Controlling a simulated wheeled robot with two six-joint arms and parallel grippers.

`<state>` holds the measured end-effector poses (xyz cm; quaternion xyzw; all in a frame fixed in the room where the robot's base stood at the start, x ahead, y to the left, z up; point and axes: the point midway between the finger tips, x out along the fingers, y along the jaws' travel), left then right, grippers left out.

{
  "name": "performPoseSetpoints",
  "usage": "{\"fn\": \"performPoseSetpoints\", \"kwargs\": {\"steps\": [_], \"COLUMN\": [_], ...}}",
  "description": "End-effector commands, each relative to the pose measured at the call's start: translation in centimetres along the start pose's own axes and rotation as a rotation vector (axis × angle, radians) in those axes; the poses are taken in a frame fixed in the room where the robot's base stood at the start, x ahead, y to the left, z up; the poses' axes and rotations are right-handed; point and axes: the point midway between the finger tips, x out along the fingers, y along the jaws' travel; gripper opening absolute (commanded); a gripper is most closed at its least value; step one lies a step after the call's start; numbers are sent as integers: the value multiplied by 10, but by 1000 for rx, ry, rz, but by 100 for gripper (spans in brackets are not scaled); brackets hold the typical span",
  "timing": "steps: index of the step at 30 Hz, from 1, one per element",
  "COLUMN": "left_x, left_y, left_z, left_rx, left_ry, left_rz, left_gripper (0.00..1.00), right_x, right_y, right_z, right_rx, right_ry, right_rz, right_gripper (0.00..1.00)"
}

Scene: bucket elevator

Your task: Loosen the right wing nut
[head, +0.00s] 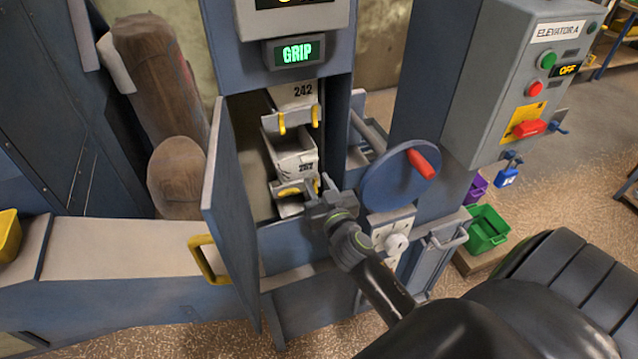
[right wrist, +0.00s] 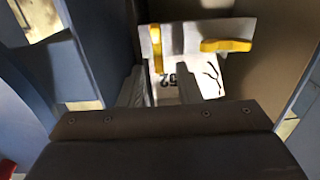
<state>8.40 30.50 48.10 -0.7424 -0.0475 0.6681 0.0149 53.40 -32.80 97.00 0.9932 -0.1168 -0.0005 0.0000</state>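The lower bucket (head: 293,155), marked 252, hangs inside the open elevator casing. Its left wing nut (head: 290,192) is yellow and lies crosswise. Its right wing nut (head: 316,186) is yellow, upright and partly hidden by my right gripper (head: 322,197). In the right wrist view the bucket looks turned over, and the upright wing nut (right wrist: 156,48) shows at left, the crosswise one (right wrist: 226,45) at right. My left gripper is not in view.
The open door (head: 228,220) with a yellow handle stands left of the opening. A blue handwheel (head: 400,178) with a red knob is close at right. An upper bucket (head: 293,98) has two upright yellow nuts.

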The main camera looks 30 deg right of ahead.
Motion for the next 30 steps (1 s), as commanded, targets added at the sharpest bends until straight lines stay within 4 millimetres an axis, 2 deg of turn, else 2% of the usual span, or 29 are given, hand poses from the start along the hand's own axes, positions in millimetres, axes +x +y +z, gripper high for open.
{"fn": "performPoseSetpoints", "kwargs": {"steps": [7,14,23,30], "left_x": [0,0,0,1], "left_y": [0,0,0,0], "left_z": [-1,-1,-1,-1], "left_rx": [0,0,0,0], "left_ry": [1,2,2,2], "left_rz": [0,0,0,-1], "left_gripper": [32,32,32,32], "right_x": [0,0,0,0], "right_y": [0,0,0,-2], "right_z": [0,0,0,0], "right_rx": [0,0,-10,-99], "right_ry": [0,0,0,0], "right_rz": [0,0,0,1], "right_gripper": [30,0,0,0]}}
